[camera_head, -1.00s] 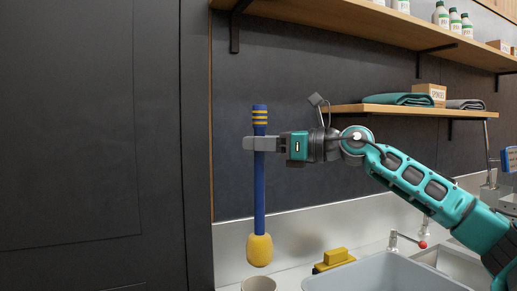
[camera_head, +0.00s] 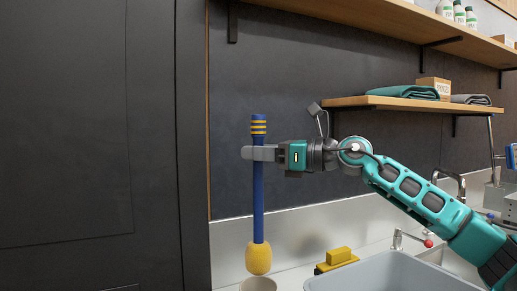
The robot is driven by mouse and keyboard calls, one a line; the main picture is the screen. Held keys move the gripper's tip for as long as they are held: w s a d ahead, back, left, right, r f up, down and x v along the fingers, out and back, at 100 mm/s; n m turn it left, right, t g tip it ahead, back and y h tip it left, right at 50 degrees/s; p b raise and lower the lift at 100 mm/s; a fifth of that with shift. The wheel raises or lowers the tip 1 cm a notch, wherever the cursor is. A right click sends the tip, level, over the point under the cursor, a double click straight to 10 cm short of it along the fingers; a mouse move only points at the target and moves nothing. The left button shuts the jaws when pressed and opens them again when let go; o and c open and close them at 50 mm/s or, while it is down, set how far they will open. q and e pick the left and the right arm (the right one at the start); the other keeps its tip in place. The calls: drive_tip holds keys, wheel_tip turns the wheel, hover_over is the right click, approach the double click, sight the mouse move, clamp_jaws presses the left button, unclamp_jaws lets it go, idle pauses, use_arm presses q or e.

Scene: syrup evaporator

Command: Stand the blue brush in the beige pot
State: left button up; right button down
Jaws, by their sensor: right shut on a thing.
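The blue brush (camera_head: 258,205) has a blue handle with yellow bands near the top and a yellow head at the bottom. My right gripper (camera_head: 260,153) is shut on the upper handle and holds the brush upright, head down. The beige pot (camera_head: 258,284) stands on the counter at the bottom edge of the view, partly cut off. The brush head is directly above the pot in the picture, its lower end at or just over the rim. I cannot tell whether it is inside the opening. My left gripper is not in view.
A yellow block on a dark base (camera_head: 337,259) sits right of the pot. A grey sink basin (camera_head: 390,273) with a tap is further right. A wooden shelf (camera_head: 410,103) with folded cloths and a box is above. A dark cabinet (camera_head: 90,150) fills the left.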

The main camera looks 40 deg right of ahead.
wheel_tip(320, 180, down, 10)
drive_tip(key=b, duration=0.9)
drive_tip(key=shift+f, duration=0.15)
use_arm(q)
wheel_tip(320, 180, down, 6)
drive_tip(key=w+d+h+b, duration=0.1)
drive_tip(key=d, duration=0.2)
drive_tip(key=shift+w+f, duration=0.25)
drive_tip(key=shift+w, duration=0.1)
use_arm(e)
drive_tip(key=shift+f, duration=0.4)
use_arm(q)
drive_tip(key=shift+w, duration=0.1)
use_arm(e)
drive_tip(key=c, duration=1.1)
unclamp_jaws()
drive_tip(key=o, duration=0.3)
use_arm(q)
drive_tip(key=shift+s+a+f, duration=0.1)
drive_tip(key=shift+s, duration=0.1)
